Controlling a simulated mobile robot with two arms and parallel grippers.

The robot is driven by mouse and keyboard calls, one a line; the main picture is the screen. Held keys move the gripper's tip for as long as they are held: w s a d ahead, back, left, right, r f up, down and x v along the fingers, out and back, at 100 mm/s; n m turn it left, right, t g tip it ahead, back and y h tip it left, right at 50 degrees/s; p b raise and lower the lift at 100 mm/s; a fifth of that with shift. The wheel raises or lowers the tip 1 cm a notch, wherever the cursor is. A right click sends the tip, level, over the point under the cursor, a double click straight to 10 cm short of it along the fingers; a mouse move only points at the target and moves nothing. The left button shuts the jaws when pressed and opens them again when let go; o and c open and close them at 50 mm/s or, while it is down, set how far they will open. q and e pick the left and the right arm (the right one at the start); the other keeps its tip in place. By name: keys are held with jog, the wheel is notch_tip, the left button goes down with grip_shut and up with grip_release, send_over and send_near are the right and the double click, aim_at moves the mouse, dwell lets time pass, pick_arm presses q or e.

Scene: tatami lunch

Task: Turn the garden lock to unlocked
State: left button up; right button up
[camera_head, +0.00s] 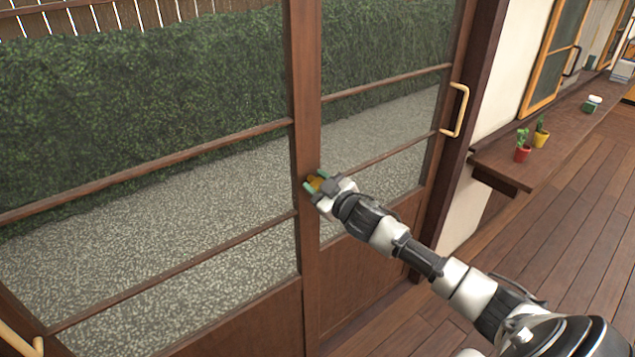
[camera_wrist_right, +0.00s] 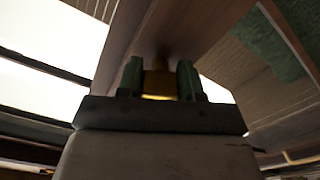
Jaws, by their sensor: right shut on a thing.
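The garden lock (camera_head: 314,183) is a small brass-coloured piece on the dark wooden middle stile (camera_head: 306,120) of the glazed sliding doors. My right gripper (camera_head: 316,187) reaches in from the lower right and is shut on the lock. In the right wrist view, the brass lock (camera_wrist_right: 160,84) sits between the two green-padded fingers of the gripper (camera_wrist_right: 160,80), with the wooden stile (camera_wrist_right: 185,35) behind it. The fingers hide part of the lock, and I cannot tell its turned position. My left gripper is not in view.
A brass door handle (camera_head: 460,110) is on the right door, and another handle (camera_head: 20,340) is at the lower left. A wooden shelf (camera_head: 510,165) on the right holds a red pot (camera_head: 522,154) and a yellow pot (camera_head: 541,138). The wooden floor (camera_head: 570,230) at right is clear.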

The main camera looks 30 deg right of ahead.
jog(key=n, duration=0.6)
jog(key=shift+n, duration=0.3)
jog(key=n, duration=0.6)
jog(key=shift+p, duration=0.3)
jog(key=o, duration=0.9)
jog(key=shift+o, duration=0.2)
jog(key=shift+s+d+f, duration=0.1)
jog(key=shift+s, duration=0.5)
jog(key=s+b, duration=0.2)
jog(key=s, duration=0.7)
jog(key=shift+s+d+b, duration=0.3)
jog(key=shift+d+b, duration=0.05)
